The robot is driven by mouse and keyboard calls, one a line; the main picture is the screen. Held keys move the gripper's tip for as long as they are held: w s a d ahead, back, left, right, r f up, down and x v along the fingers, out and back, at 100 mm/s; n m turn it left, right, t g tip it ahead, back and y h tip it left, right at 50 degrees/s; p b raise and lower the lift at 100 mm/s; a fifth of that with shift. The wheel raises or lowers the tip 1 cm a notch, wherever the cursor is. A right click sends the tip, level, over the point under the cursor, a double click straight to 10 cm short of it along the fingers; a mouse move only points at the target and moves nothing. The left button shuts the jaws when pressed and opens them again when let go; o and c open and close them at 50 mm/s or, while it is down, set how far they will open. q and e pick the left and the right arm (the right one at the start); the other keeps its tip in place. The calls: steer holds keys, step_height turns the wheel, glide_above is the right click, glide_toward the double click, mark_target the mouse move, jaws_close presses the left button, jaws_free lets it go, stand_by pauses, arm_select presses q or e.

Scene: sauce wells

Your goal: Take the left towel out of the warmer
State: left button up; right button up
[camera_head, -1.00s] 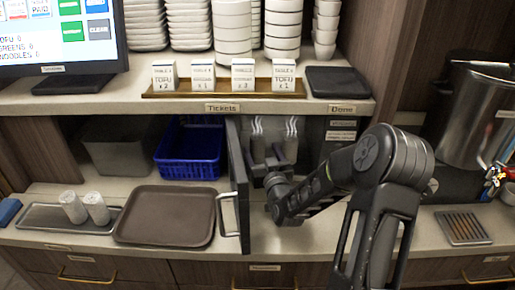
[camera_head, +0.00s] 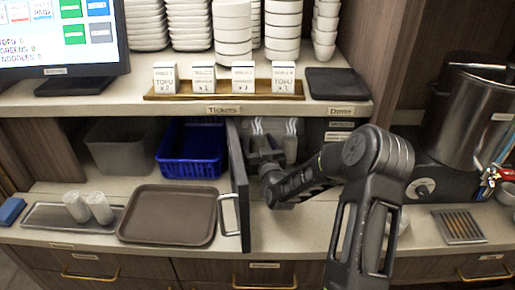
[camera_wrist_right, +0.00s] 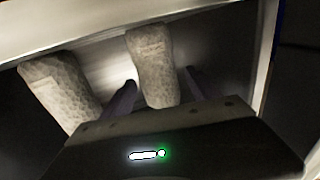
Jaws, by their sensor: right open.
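The warmer is the dark box under the shelf, with its door (camera_head: 237,187) swung open towards me. Two pale rolled towels stand inside, with white wisps above them. My right gripper (camera_head: 264,158) is inside the warmer, open, at the left towel, which it mostly hides in the head view. In the right wrist view the picture looks turned round: the left towel (camera_wrist_right: 152,65) shows between the two spread fingers. The right towel (camera_wrist_right: 62,90) is outside them, and also shows in the head view (camera_head: 291,148). My left gripper is not in view.
A brown tray (camera_head: 135,238) lies left of the door. Beyond it a narrow tray (camera_head: 45,216) holds two rolled white towels (camera_head: 88,207). A blue basket (camera_head: 190,168) stands left of the warmer. The shelf with tickets (camera_head: 222,110) hangs above. A steel pot (camera_head: 480,115) stands at right.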

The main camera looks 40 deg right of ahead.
steer(key=c, duration=1.5)
steer(key=shift+o, duration=0.2)
steer(key=shift+r, duration=0.1)
